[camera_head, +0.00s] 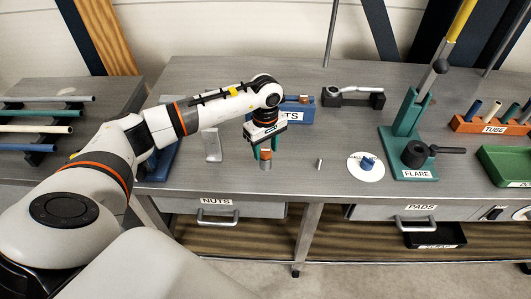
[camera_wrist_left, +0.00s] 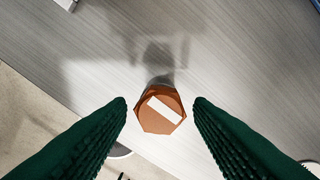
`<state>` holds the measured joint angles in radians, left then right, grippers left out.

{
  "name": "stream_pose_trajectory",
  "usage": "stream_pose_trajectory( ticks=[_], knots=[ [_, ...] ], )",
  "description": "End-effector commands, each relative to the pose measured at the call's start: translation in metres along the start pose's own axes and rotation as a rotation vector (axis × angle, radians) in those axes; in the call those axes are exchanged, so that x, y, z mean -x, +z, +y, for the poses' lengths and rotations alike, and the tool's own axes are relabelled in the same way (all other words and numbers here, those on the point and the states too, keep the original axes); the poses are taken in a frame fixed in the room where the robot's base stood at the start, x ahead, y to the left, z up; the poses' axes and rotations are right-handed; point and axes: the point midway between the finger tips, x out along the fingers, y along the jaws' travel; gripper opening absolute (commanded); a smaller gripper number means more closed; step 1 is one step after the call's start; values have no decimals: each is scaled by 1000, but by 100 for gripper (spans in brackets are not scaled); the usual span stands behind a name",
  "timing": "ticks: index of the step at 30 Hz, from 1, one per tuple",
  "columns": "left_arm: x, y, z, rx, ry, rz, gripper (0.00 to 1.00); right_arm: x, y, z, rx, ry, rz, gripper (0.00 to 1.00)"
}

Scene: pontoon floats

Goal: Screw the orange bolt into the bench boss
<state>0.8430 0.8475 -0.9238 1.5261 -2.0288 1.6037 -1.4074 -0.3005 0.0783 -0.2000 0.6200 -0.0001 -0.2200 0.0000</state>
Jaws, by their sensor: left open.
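The orange bolt (camera_head: 265,154) stands upright on the bench, on a short grey piece (camera_head: 265,166) that looks like the boss. How deep it sits cannot be told. In the left wrist view its hexagonal head (camera_wrist_left: 150,122) carries a white stripe across the top. My left gripper (camera_head: 265,148) points straight down over the bolt, with its green fingers open on either side of the head. In the wrist view the left gripper (camera_wrist_left: 160,112) shows a gap between each fingertip and the head. My right gripper is not in view.
A blue bin (camera_head: 300,112) stands behind the gripper, and a small grey pin (camera_head: 320,164) stands to its right. Farther right are a white disc (camera_head: 354,171), a green flare press (camera_head: 405,130), an orange tube rack (camera_head: 478,126) and a green tray (camera_head: 505,164).

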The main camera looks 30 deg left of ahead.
Motion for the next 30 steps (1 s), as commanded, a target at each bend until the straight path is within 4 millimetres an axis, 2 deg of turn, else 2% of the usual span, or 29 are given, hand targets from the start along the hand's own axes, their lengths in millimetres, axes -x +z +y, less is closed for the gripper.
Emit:
stream_pose_trajectory(
  ticks=[6,14,30],
  knots=[
    [0,0,0,310,0,0,47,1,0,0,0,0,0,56],
    [0,0,0,486,0,0,47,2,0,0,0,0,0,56],
    [1,0,0,1348,1,1,47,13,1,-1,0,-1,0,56]
  ],
)
